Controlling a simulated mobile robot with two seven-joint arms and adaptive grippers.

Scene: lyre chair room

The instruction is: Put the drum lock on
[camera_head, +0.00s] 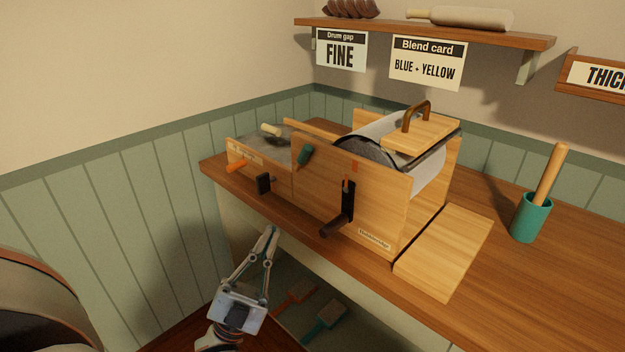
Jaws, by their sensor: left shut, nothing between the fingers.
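A wooden drum carder (325,195) stands on the bench, with a grey drum (370,150) under a wooden cover with a brown handle (417,113). On its front side are a dark crank (338,225), a teal lever (304,155), an orange peg (238,166) and a small black block (264,184). I cannot tell which of these is the drum lock. My left gripper (270,232) is shut and empty, in front of and below the bench's front edge, apart from the carder. My right gripper is not in view.
The wooden bench (540,285) has clear room at right, beside a pale board (445,250) and a teal cup (530,217) holding a wooden handle. Orange (296,295) and teal (324,318) tools lie below. Cards reading FINE (340,52) and BLUE + YELLOW (427,65) hang behind.

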